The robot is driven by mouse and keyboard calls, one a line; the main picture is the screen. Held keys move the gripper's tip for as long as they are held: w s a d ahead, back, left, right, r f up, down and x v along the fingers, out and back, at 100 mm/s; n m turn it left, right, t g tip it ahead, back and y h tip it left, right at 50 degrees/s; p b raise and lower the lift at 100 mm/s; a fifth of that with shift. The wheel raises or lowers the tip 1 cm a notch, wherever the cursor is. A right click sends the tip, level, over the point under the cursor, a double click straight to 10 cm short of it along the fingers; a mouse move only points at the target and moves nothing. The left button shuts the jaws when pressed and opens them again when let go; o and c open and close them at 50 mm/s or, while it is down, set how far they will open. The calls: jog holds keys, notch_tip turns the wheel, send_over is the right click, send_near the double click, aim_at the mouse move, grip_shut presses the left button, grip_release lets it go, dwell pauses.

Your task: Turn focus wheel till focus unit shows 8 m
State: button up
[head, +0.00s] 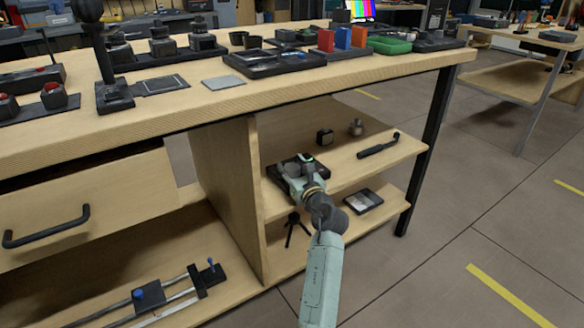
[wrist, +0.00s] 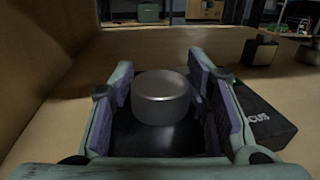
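The focus unit (head: 276,176) is a dark flat box on the upper shelf under the bench. A small green light shows at its top in the head view; no distance reading is legible. In the wrist view its dark case (wrist: 262,112) shows the letters "CUS", the rest hidden by my finger. The focus wheel (wrist: 161,98) is a plain grey upright cylinder. My gripper (wrist: 165,100) is around the wheel, one purple-padded finger on each side, with narrow dark gaps visible. It appears open and not clamped. In the head view my gripper (head: 299,180) covers much of the unit.
On the same shelf (head: 345,183) stand a small dark cube (head: 324,137), a grey knobbed item (head: 355,128) and a black handle-like tool (head: 378,146). A wooden divider (head: 230,195) rises close at the left. The bench top (head: 300,90) overhangs the shelf.

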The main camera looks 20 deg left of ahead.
jog(key=c, duration=0.7)
